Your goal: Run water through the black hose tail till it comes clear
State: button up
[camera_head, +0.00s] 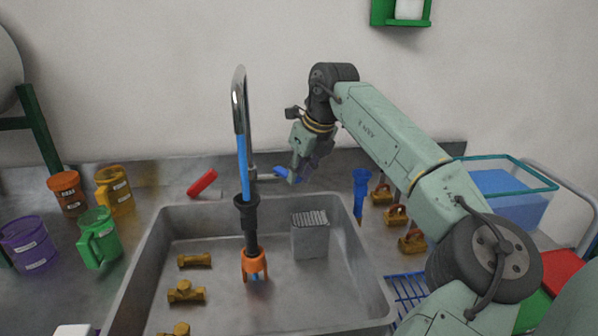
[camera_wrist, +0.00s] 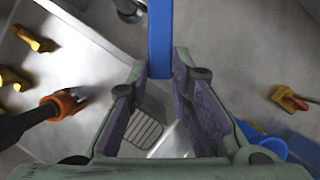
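The black hose tail (camera_head: 250,225) hangs upright over the sink (camera_head: 190,213), below the chrome tap (camera_head: 240,100). A blue column (camera_head: 243,165) runs from the spout into its top; I cannot tell whether it is water or tube. An orange pronged piece (camera_head: 254,262) is at its lower end, with a little blue below it. In the wrist view the hose tail (camera_wrist: 18,126) and orange piece (camera_wrist: 66,103) lie at left. My gripper (camera_head: 297,172) is at the tap's blue lever (camera_head: 282,173). The lever (camera_wrist: 160,40) lies between my parted fingers (camera_wrist: 158,85), with gaps showing; contact is unclear.
A grey box with a slotted top (camera_head: 310,240) and brass fittings (camera_head: 186,292) are in the sink. Orange, green and purple mugs (camera_head: 98,238) stand left. A red object (camera_head: 202,183) lies behind. A blue funnel-like piece (camera_head: 360,190) and several brass-coloured pieces (camera_head: 397,216) are right.

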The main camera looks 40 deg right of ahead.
grip_shut()
